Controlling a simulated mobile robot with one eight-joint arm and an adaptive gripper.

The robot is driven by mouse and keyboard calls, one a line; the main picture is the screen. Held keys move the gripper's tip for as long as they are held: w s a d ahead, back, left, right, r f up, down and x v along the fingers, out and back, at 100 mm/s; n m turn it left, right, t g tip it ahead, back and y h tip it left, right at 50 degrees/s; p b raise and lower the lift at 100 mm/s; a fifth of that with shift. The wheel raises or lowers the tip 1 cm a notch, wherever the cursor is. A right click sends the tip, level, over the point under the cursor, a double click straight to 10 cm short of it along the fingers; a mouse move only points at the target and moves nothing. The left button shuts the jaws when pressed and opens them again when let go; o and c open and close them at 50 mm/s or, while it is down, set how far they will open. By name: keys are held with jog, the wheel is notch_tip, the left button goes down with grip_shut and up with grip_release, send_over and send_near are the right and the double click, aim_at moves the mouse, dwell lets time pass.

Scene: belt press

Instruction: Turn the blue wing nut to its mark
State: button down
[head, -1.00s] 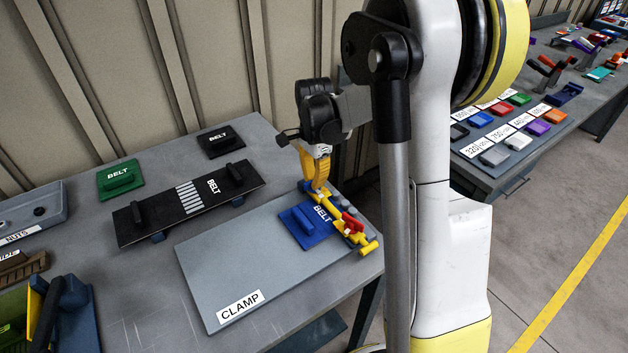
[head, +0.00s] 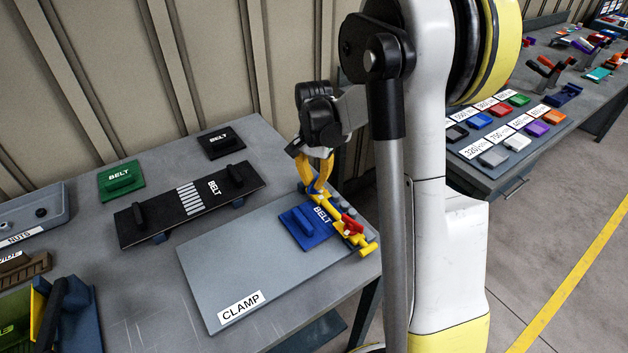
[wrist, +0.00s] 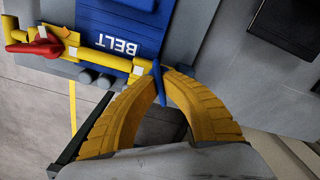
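The blue wing nut (wrist: 158,84) shows in the wrist view as a thin blue wing at the end of a yellow clamp bar (wrist: 103,59). My gripper (wrist: 160,77) has its two curved yellow fingertips close on either side of this wing, apparently touching it. A pale patch (wrist: 138,70) shows on the bar beside the nut; whether it is the mark I cannot tell. In the head view my gripper (head: 313,190) points down at the bar's far end, and its fingers hide the nut. A red wing nut (wrist: 35,45) sits at the bar's other end.
The bench's middle front is clear.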

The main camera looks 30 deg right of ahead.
jog(key=n, duration=0.7)
jog(key=shift+p, duration=0.4)
jog(key=n, duration=0.3)
jog(key=shift+n, duration=2.2)
jog(key=c, duration=1.6)
grip_release()
jog(key=shift+o, duration=0.2)
